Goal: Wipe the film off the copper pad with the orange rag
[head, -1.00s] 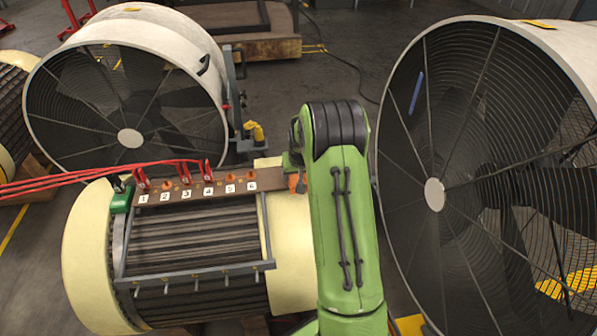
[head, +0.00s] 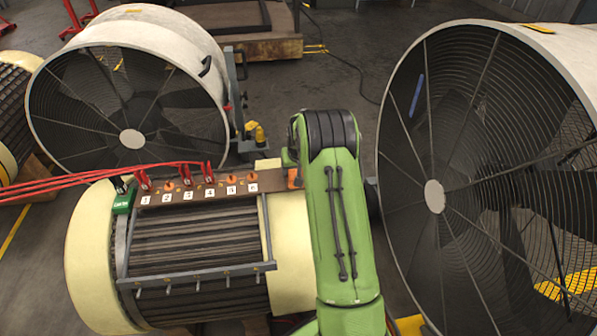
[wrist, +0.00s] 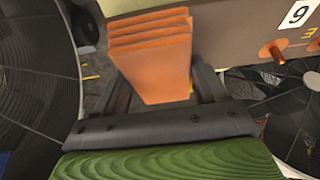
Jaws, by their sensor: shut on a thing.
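The orange rag (wrist: 152,55) is a folded, layered block in the wrist view. My gripper (wrist: 165,85) is shut on it, with a dark finger on each side. In the head view the rag (head: 293,178) is a small orange patch at the right end of the brown terminal board (head: 210,188), beside my green arm. In the wrist view the rag's far end is against or just in front of the board (wrist: 225,25); I cannot tell whether they touch. I cannot make out the copper pad or its film; the rag or arm may hide it.
The board carries orange studs, number tags 1 to 6 and red cables (head: 100,178) with red clamps at its left. A green clip (head: 123,200) sits at its left end. Large caged fans stand behind left (head: 130,105) and close at right (head: 480,190) of my arm.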

